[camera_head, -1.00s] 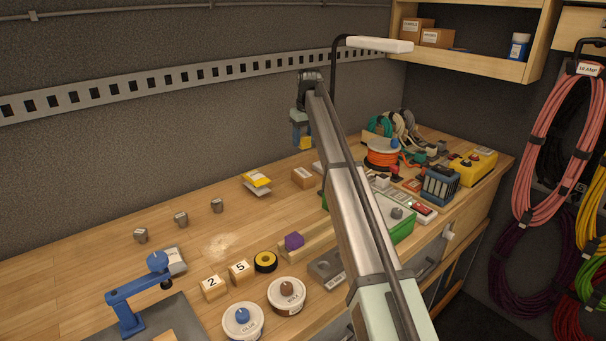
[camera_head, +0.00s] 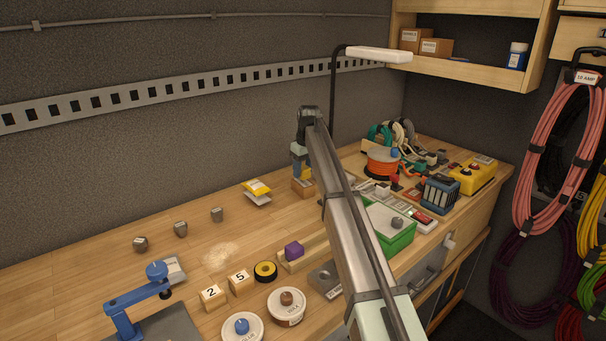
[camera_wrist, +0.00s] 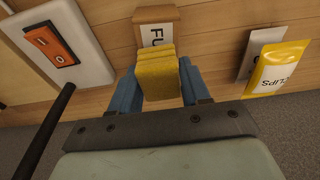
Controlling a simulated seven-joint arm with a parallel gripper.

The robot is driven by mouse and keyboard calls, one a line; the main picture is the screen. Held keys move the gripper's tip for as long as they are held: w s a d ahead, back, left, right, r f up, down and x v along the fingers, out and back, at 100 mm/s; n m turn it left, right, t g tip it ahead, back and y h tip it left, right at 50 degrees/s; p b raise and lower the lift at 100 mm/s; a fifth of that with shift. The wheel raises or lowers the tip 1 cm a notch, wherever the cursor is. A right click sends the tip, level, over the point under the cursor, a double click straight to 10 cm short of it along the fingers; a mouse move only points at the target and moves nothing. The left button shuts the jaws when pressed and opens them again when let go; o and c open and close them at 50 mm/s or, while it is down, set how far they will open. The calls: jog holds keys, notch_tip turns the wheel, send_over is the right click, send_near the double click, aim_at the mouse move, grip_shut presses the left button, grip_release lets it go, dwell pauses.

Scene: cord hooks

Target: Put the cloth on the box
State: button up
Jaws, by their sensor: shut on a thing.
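A yellow folded cloth (camera_wrist: 157,78) sits between the two blue fingers of my gripper (camera_wrist: 160,85) in the wrist view. My gripper is shut on it. The box (camera_wrist: 155,27) is a small brown carton with a partly covered label starting "FU". The cloth overlaps the box's near part in the wrist view and hides some of it. In the head view my gripper (camera_head: 301,172) is right at the box (camera_head: 302,188), low over the bench. I cannot tell whether the cloth touches the box.
Yellow and white packets (camera_head: 257,192) lie left of the box; the yellow one (camera_wrist: 278,68) reads "CLIPS" in the wrist view. A white plate with an orange switch (camera_wrist: 52,44) is on the other side. A dark lamp post (camera_head: 333,100) stands close behind my gripper.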

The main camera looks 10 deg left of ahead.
aim_at(307, 169)
jog(key=shift+f, duration=0.85)
jog(key=shift+f, duration=0.1)
jog(key=o, duration=1)
jog(key=shift+o, duration=0.2)
jog(key=r, duration=0.4)
jog(key=s+d+r, duration=0.1)
jog(key=r, duration=0.7)
jog(key=shift+s+d, duration=0.15)
